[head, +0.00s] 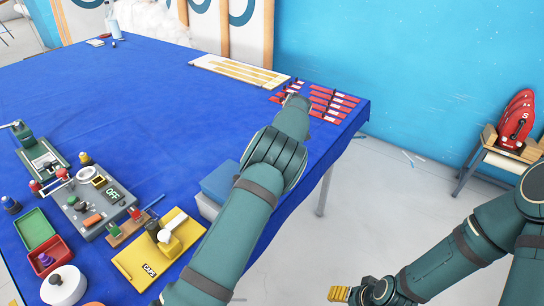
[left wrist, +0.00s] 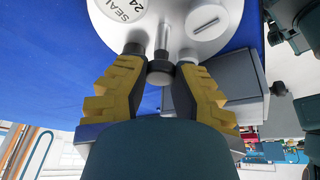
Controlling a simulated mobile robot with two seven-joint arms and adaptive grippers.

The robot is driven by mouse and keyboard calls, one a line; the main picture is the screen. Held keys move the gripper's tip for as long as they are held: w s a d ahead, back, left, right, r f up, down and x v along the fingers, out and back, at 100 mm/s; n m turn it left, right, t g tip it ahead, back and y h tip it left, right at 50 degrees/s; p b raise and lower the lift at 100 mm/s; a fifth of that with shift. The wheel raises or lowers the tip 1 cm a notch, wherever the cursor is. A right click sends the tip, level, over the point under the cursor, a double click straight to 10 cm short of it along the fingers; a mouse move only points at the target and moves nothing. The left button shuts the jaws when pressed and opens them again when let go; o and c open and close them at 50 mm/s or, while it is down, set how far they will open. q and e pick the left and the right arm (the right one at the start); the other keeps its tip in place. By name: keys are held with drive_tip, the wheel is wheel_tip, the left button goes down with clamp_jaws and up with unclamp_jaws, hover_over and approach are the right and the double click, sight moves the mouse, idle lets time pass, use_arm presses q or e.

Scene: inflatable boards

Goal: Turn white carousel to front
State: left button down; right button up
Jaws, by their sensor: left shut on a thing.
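The white carousel (left wrist: 180,12) fills the top of the left wrist view, with "SEAL" and "24" printed on its face and a slot on its right side. A metal post with a dark knob (left wrist: 160,74) stands out from it.
The blue table (head: 150,75) holds a grey control panel (head: 118,208), a yellow board (head: 138,264), green (head: 36,228) and red (head: 50,262) trays, and red strips (head: 334,98). A grey box (left wrist: 238,80) stands near the carousel. The table's middle is clear.

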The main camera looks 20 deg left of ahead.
use_arm(q)
drive_tip(key=shift+s+f, duration=0.2)
drive_tip(key=shift+f, duration=0.15)
drive_tip(key=c, duration=0.6)
unclamp_jaws()
drive_tip(key=shift+a+r, duration=0.1)
drive_tip(key=shift+a, duration=0.05)
drive_tip(key=shift+w+r, duration=0.1)
drive_tip(key=shift+w+d+r, duration=0.2)
drive_tip(key=shift+d+r, duration=0.1)
drive_tip(key=shift+r, duration=0.25)
drive_tip(key=shift+v, duration=5.3)
drive_tip(key=shift+s, duration=0.1)
drive_tip(key=shift+d, duration=0.1)
